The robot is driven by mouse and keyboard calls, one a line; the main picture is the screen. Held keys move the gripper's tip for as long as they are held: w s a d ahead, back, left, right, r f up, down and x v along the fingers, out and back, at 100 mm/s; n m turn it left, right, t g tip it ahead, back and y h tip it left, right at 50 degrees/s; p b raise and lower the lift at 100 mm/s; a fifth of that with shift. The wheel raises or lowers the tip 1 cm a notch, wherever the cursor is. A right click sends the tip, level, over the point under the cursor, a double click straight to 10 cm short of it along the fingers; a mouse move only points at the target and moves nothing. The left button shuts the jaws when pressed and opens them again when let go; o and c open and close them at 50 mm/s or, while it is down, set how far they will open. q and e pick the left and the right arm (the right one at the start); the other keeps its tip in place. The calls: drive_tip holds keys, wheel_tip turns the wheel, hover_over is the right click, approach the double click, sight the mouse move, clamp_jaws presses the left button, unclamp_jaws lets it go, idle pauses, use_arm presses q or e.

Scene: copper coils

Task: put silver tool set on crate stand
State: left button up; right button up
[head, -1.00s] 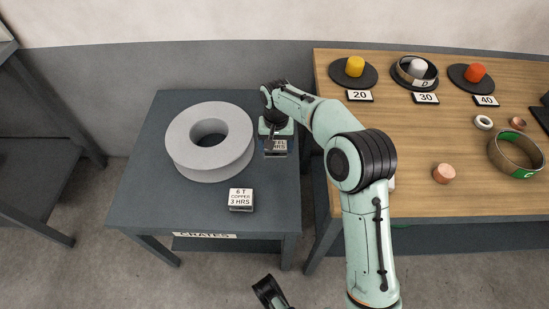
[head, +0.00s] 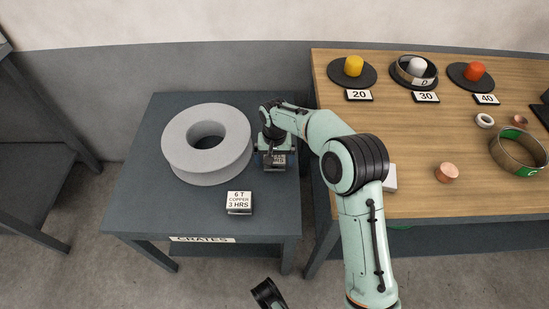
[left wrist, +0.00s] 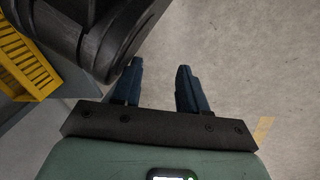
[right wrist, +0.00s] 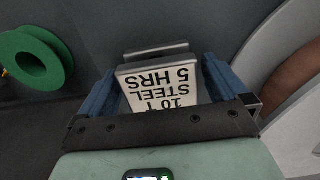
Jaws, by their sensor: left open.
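The silver tool set (head: 276,160) is a small block with a white label reading 10 T STEEL 5 HRS. It is at the right side of the dark grey crate stand (head: 274,212), which has a CRATES label. My right gripper (head: 274,152) reaches over it. In the right wrist view the block (right wrist: 158,82) lies between the two blue fingers, with narrow gaps seeming to show on both sides, so the gripper looks open. Whether the block rests on the stand is hard to see. My left gripper (left wrist: 160,78) is open and empty above the floor.
A grey spool (head: 207,145) and a block labelled 6 T COPPER 3 HRS (head: 239,203) stand beside it on the same stand. The wooden table (head: 400,140) to the right holds coloured weights and copper rings. The stand's front left is clear.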

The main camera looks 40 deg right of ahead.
sight(275, 157)
wheel_tip(275, 157, up, 7)
drive_tip(key=shift+f+p, duration=0.15)
drive_tip(key=shift+p, duration=0.8)
wheel_tip(275, 157, up, 4)
drive_tip(key=shift+r+p, duration=0.2)
drive_tip(key=shift+p, duration=0.35)
use_arm(q)
drive_tip(key=shift+t, duration=0.4)
drive_tip(key=r, duration=0.1)
drive_tip(key=w+d+r, duration=0.1)
drive_tip(key=r, duration=0.3)
drive_tip(key=shift+w+d, duration=0.3)
drive_tip(key=shift+d, duration=0.1)
use_arm(e)
drive_tip(key=shift+r, duration=0.65)
